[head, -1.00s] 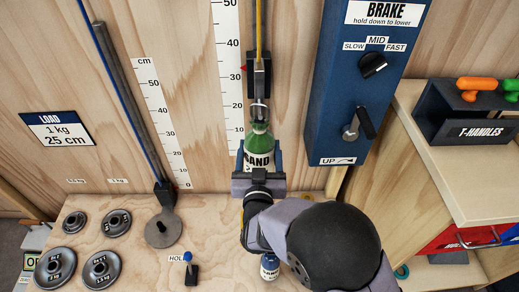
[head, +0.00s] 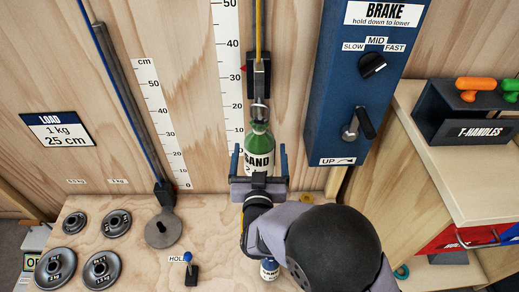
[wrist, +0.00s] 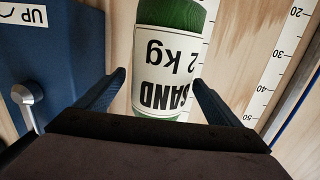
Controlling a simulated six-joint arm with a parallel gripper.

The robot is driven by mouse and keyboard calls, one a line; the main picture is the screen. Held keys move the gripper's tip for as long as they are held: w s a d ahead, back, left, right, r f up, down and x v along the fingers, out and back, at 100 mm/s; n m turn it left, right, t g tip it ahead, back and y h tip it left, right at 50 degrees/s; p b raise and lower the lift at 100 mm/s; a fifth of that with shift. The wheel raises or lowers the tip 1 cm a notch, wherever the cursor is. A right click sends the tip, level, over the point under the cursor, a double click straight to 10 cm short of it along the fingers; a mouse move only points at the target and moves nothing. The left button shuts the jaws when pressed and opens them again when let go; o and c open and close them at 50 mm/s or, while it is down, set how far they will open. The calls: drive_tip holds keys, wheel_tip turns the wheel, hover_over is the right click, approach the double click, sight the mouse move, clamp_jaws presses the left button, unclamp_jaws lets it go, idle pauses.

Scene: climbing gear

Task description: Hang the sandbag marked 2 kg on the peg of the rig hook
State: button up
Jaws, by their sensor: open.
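The green sandbag marked SAND 2 kg (head: 259,135) is upright below the rig hook (head: 259,80) in the head view. A pale loop at its top meets the hook's lower end; the peg is too small to make out. My gripper (head: 260,158) is open, with one blue finger on each side of the bag's lower part. In the wrist view the label of the sandbag (wrist: 165,65) fills the middle, upside down. The fingers of my gripper (wrist: 158,80) stand apart from it, with gaps on both sides.
The blue brake box (head: 355,85) with its lever is close on the right. Another small labelled bottle (head: 269,270) is on the bench, partly hidden by my arm.

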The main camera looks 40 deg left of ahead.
sight(259, 161)
drive_tip(key=shift+r+v, duration=0.15)
drive_tip(key=shift+v, duration=1.4)
drive_tip(key=shift+r+v, duration=0.15)
drive_tip(key=shift+v, duration=1.45)
